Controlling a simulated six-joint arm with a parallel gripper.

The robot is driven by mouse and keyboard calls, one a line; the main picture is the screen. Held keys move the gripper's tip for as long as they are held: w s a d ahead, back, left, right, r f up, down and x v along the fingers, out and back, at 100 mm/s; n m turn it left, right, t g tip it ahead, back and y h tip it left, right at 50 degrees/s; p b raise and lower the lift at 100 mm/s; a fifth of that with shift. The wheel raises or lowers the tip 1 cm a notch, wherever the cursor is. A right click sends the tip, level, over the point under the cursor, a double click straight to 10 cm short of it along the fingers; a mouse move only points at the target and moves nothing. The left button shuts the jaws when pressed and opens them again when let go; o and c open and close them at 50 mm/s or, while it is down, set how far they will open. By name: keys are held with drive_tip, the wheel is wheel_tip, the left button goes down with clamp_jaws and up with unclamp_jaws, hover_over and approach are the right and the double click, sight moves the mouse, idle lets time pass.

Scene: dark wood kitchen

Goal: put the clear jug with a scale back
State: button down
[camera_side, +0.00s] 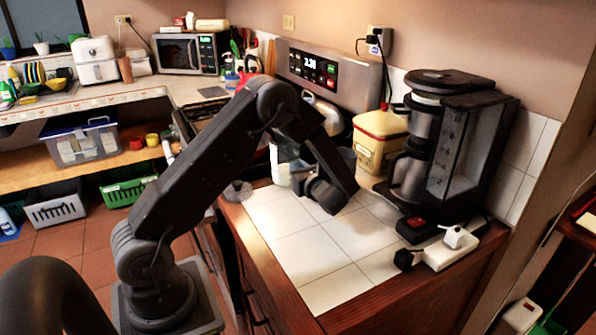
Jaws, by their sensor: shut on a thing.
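A pale, see-through jug (283,163) shows beside the end of my arm, at the back left of the white tiled counter. My gripper (299,181) is at the jug's lower right side and is shut on it. The jug looks upright. My forearm and wrist hide part of it, and its scale marks are too small to make out. I cannot tell whether its base touches the tiles.
A black coffee maker (450,150) with a metal pot stands at the right. A yellow canister (378,142) is left of it. A white power strip (450,247) lies near the right edge. The front and middle tiles (310,265) are clear. The stove is behind my arm.

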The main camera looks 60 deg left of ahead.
drive_tip(key=shift+f, duration=0.3)
drive_tip(key=shift+f, duration=0.1)
drive_tip(key=c, duration=1.2)
unclamp_jaws()
drive_tip(key=shift+o, duration=0.2)
